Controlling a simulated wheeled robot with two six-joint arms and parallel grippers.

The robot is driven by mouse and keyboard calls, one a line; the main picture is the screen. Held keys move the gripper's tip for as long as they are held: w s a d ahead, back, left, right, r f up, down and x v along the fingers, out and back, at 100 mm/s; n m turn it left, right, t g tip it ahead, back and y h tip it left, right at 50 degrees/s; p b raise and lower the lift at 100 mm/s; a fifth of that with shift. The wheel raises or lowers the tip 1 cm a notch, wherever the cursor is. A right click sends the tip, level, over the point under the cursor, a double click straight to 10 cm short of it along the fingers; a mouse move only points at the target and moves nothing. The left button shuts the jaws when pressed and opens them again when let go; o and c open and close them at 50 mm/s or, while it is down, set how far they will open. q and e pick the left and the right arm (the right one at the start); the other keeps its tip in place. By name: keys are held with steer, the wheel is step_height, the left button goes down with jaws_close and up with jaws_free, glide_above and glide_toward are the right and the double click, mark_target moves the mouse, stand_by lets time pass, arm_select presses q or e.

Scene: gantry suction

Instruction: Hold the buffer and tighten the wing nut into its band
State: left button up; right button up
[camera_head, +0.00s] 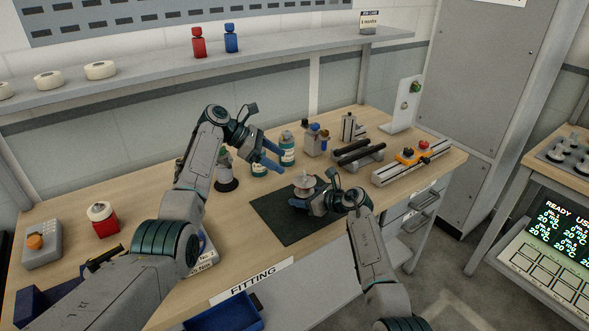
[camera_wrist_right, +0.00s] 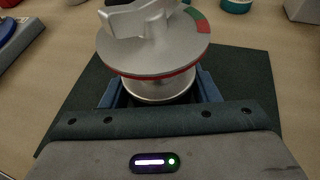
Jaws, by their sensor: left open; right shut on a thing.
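The buffer (camera_head: 304,189) is a small silver body over the dark mat. In the right wrist view its cylindrical base (camera_wrist_right: 160,90) stands between the fingers of my right gripper (camera_wrist_right: 160,97), which is shut on it. A grey wing nut (camera_wrist_right: 140,20) sits on top of a wide disc (camera_wrist_right: 155,52). The disc carries a red and green band (camera_wrist_right: 199,18) at its upper right edge. In the head view my right gripper (camera_head: 311,203) reaches the buffer from the right. My left gripper (camera_head: 276,158) is open and empty, above and left of the buffer.
The dark mat (camera_head: 272,208) lies mid-bench. Bottles (camera_head: 287,148) stand close behind my left gripper. A fitting block (camera_head: 317,139), black bars (camera_head: 358,153) and a rail with an orange clamp (camera_head: 408,157) stand behind and right. A blue bin (camera_head: 225,315) is below the front edge.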

mark_target(304, 174)
arm_select(q)
steer(key=d+r+y, duration=0.3)
steer(key=r+y, duration=0.3)
steer(key=x, duration=1.1)
steer(key=shift+d+f, duration=0.1)
steer(key=shift+f, duration=0.25)
steer(key=c, duration=1)
